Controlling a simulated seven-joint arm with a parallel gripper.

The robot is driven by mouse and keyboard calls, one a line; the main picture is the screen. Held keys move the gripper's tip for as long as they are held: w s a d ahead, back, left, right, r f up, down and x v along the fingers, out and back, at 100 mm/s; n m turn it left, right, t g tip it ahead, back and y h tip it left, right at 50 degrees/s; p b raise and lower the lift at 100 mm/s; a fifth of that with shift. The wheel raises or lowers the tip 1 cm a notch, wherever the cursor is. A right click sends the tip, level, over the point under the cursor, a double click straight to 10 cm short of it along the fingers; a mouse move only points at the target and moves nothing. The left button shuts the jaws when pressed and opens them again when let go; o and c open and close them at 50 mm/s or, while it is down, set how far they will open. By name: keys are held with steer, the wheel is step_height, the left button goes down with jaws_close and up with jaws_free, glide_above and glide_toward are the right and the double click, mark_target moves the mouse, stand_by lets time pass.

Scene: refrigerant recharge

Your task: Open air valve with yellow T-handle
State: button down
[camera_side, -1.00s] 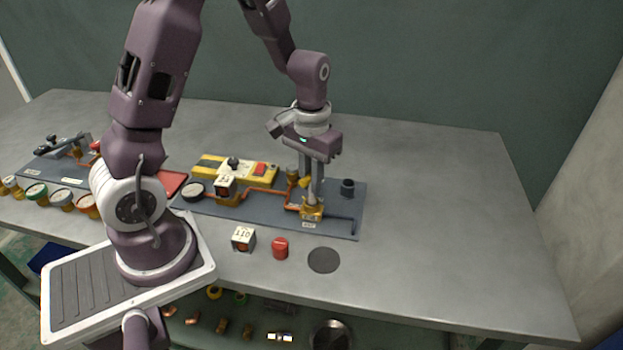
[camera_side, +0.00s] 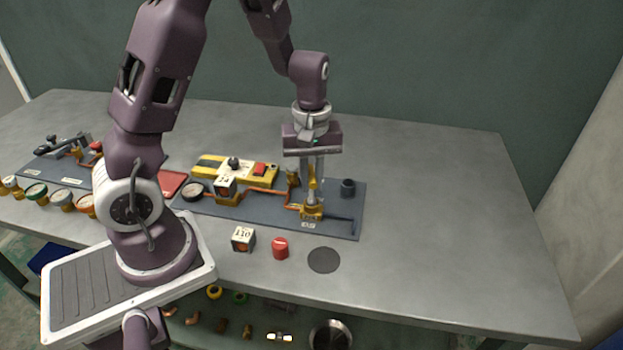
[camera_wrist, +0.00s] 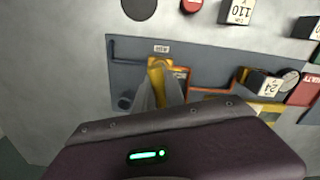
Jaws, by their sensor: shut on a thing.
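The air valve (camera_side: 312,212) is a yellow block near the front right of the blue-grey board, with a small white label in front. Its yellow T-handle (camera_side: 313,186) stands on top and shows between my fingers. My gripper (camera_side: 314,196) points straight down over the valve and is shut on the handle. In the wrist view the yellow valve (camera_wrist: 157,64) shows just beyond the tips of my gripper (camera_wrist: 160,92). The fingers hide most of the handle, so its exact angle is hard to read.
On the board (camera_side: 270,214), an orange pipe (camera_side: 265,190) runs from a gauge (camera_side: 193,190) to the valve. A yellow unit (camera_side: 238,169) stands behind, a dark fitting (camera_side: 347,187) to the right. A "110" block (camera_side: 243,239) and red cylinder (camera_side: 280,248) sit in front. The table's right is clear.

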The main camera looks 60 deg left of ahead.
steer(key=shift+m, duration=0.7)
steer(key=shift+r, duration=2.3)
